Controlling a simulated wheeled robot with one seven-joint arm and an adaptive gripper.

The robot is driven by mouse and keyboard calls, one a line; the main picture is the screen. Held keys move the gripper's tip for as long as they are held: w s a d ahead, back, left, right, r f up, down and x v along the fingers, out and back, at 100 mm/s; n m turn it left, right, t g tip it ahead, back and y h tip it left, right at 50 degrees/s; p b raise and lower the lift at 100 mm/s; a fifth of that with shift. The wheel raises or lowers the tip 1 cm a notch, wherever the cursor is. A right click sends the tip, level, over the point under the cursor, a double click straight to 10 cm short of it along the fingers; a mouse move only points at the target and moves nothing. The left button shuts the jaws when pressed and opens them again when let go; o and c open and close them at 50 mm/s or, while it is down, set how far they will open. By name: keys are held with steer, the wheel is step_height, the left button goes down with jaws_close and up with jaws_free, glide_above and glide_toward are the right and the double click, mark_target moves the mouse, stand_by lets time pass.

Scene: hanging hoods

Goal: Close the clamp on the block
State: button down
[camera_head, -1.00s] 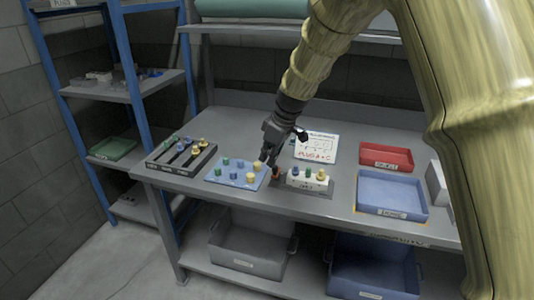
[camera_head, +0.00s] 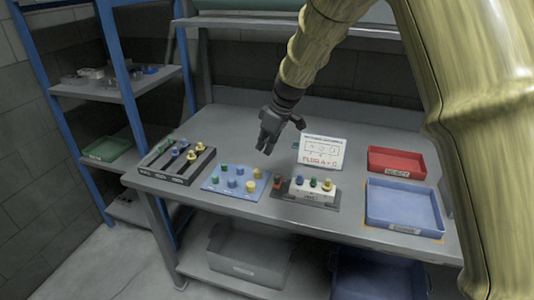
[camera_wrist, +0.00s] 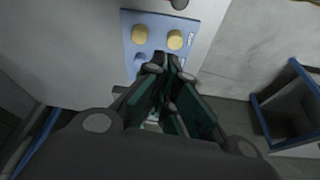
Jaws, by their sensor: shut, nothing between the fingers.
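The pale block (camera_head: 306,192) sits on a dark base plate (camera_head: 332,204) near the bench's front edge, with blue, green and yellow plugs standing in its top. A small orange-red part (camera_head: 279,183), which looks like the clamp's handle, is at the left end of that plate. Whether the clamp presses on the block is too small to tell. My gripper (camera_head: 265,147) is shut and empty, raised above the bench behind and left of the orange part, apart from it. In the wrist view my gripper's fingers (camera_wrist: 168,66) are together; block and clamp are not recognisable there.
A blue board (camera_head: 222,192) with several coloured pegs lies left of the block; it also shows in the wrist view (camera_wrist: 157,22). A dark slotted rack (camera_head: 182,178) is farther left. A sign (camera_head: 323,151) stands behind the block. Red (camera_head: 397,160) and blue (camera_head: 403,228) trays are right.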

mark_target(278, 178)
steer(key=p+x, duration=0.2)
steer(key=x, duration=0.7)
steer(key=shift+s, duration=0.15)
steer(key=d, duration=0.1)
steer(key=s+d+p, duration=0.1)
steer(key=d, duration=0.1)
steer(key=shift+s+d, duration=0.25)
steer(key=shift+s, duration=0.1)
